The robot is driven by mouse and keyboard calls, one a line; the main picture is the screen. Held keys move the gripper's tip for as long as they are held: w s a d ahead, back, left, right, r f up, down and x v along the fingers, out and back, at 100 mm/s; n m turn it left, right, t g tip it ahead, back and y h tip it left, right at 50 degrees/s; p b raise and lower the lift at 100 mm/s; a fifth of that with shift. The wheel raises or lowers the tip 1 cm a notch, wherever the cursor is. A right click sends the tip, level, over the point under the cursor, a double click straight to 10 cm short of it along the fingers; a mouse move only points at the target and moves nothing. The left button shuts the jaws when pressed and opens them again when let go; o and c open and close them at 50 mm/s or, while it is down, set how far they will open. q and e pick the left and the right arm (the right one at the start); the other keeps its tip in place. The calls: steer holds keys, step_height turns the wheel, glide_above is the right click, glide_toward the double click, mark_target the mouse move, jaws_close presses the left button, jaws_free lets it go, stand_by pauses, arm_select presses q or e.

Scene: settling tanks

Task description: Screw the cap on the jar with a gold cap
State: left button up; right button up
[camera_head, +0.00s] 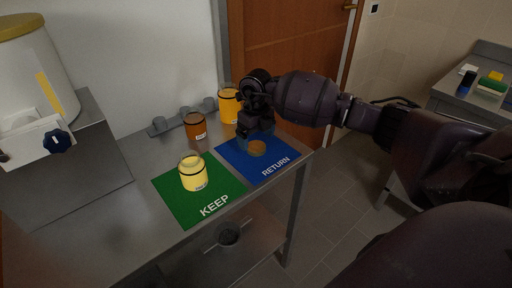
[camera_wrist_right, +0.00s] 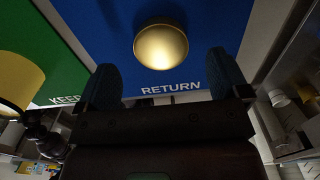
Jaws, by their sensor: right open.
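A round gold cap (camera_head: 257,148) lies on the blue RETURN mat (camera_head: 281,167). In the right wrist view the gold cap (camera_wrist_right: 161,45) sits beyond the fingertips, roughly centred between them. My right gripper (camera_head: 256,137) is open just above the cap and partly hides it in the head view. The two fingers also show in the wrist view (camera_wrist_right: 165,82), with nothing between them. A jar with yellow contents (camera_head: 192,174) stands upright on the green KEEP mat (camera_head: 225,191). Its top looks uncapped, though small in view. My left gripper is in neither view.
An amber jar (camera_head: 195,126) and a taller orange jar (camera_head: 228,106) stand behind the mats, the orange one close to my right gripper. A grey rack (camera_head: 161,128) lies along the wall. A dispenser tank (camera_head: 38,70) stands at left. The table's front edge is close to the mats.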

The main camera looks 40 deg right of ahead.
mark_target(256, 146)
step_height(256, 146, down, 3)
steer(key=shift+f, duration=0.15)
steer(key=c, duration=1)
